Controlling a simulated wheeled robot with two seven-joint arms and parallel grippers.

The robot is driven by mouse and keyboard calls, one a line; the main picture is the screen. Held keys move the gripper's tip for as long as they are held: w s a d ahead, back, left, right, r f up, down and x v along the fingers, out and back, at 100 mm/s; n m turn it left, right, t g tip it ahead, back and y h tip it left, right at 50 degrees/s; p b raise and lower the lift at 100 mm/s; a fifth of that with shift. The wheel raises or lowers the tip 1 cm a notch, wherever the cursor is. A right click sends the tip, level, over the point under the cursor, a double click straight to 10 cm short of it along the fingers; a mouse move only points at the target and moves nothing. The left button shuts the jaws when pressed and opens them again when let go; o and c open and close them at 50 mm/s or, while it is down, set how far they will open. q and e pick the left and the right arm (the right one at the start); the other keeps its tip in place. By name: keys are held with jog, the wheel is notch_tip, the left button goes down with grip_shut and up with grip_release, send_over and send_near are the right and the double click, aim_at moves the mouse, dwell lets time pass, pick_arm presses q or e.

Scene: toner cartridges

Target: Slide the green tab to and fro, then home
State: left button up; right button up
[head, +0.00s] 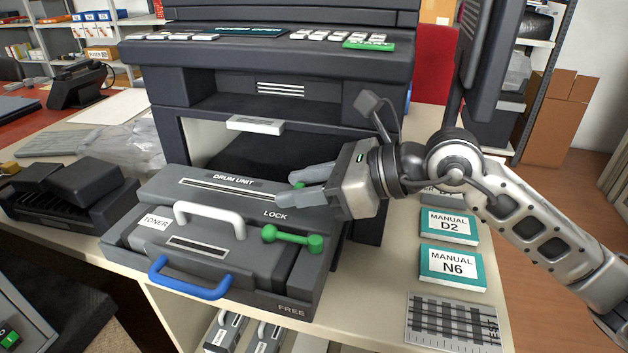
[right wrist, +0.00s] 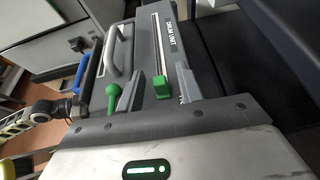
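The green tab (head: 298,185) sits at the right end of the long slot in the drum unit (head: 160,185), partly hidden by my right gripper. It shows clearly as a green block on the slot in the right wrist view (right wrist: 162,88). My right gripper (head: 285,189) is open, its two grey fingers reaching in from the right. In the right wrist view the fingers stand either side of the tab, with a gap visible on each side. My left gripper is not in view.
In front of the slot are a green lock lever (head: 292,238), a white handle (head: 210,214) on the toner cartridge and a blue handle (head: 188,280). The printer body (head: 285,80) rises behind. Manuals (head: 452,266) lie at the right.

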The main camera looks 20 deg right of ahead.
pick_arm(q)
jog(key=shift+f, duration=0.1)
